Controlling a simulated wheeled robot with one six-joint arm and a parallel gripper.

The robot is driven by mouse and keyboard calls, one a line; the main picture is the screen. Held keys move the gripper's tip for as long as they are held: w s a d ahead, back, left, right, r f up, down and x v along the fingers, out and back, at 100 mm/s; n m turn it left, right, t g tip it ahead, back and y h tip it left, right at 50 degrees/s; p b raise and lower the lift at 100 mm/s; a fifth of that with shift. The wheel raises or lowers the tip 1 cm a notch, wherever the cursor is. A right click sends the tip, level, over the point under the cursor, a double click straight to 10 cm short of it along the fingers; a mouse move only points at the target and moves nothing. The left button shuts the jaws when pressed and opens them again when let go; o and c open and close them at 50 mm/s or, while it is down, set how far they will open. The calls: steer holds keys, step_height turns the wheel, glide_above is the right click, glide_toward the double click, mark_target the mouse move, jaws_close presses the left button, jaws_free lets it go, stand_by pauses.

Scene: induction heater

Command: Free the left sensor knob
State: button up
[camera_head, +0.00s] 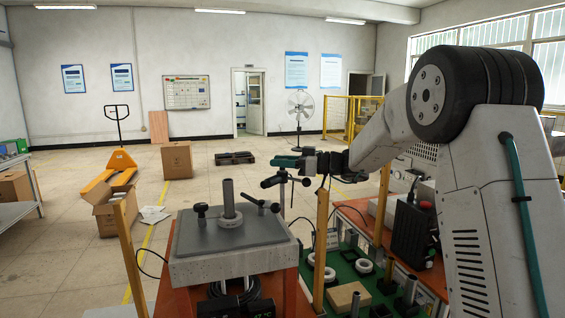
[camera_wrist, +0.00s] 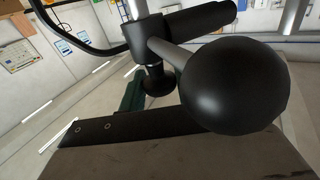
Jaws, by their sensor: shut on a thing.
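A dark clamp (camera_head: 284,180) sits on top of an upright metal rod (camera_head: 283,202) behind the heater. In the wrist view the clamp (camera_wrist: 150,40) carries a black cylinder (camera_wrist: 200,24) and a rod ending in a large black ball (camera_wrist: 235,82). A small black knob on the clamp, which I take as the left sensor knob (camera_wrist: 158,82), meets the green-tipped fingers of my gripper (camera_head: 283,161). My gripper is shut on this knob; the exact contact is partly hidden by the dark finger in the wrist view.
The heater (camera_head: 190,240) has a grey top with a central post (camera_head: 229,205) and two black-handled fittings. Yellow posts (camera_head: 321,245) stand around it. A green tray (camera_head: 340,270) with rings and a box lies to its right. A black cable (camera_wrist: 85,42) runs near the clamp.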

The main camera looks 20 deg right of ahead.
steer(key=shift+n+g+y, duration=0.4)
steer(key=shift+n+g, duration=0.2)
steer(key=shift+g, duration=0.5)
steer(key=o, duration=0.9)
steer(key=v, duration=0.8)
steer(key=shift+w+f, duration=0.1)
